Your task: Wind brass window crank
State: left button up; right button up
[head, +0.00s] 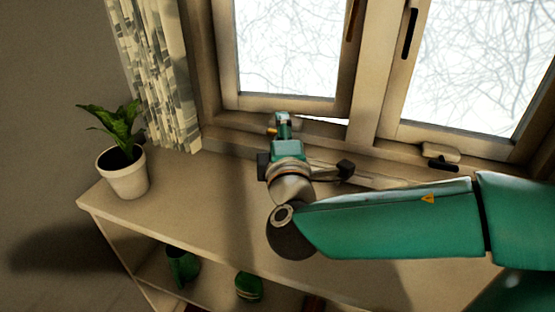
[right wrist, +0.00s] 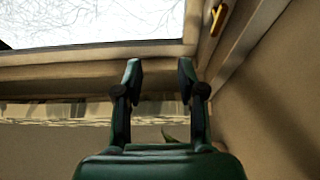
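My right gripper (head: 283,122) is at the window sill below the left window pane in the head view. In the right wrist view its two fingers (right wrist: 160,72) stand apart with nothing gripped between them. A small brass piece (head: 272,131), likely part of the window crank, shows just left of the fingertips in the head view; the gripper hides most of what is there. A brass-yellow piece (right wrist: 218,19) also shows on the frame at the upper right of the right wrist view, right of the fingers and apart from them. My left gripper is not in view.
The left window sash (head: 290,104) has a thin bright gap at its lower right. Another crank-like fitting with a black handle (head: 441,163) sits on the right sill. A potted plant (head: 124,176) stands on the left of the shelf top (head: 200,205). A curtain (head: 160,80) hangs at left.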

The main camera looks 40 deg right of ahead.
jog(key=f+b, duration=0.8)
jog(key=f, duration=0.3)
jog(key=shift+d+f, duration=0.1)
jog(key=shift+d, duration=0.1)
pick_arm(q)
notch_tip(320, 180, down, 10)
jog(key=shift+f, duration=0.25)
pick_arm(e)
jog(key=x, duration=1.6)
jog(key=shift+w+d, duration=0.2)
jog(key=shift+w, duration=0.05)
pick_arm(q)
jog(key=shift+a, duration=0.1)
pick_arm(e)
jog(key=shift+c, duration=0.2)
grip_shut()
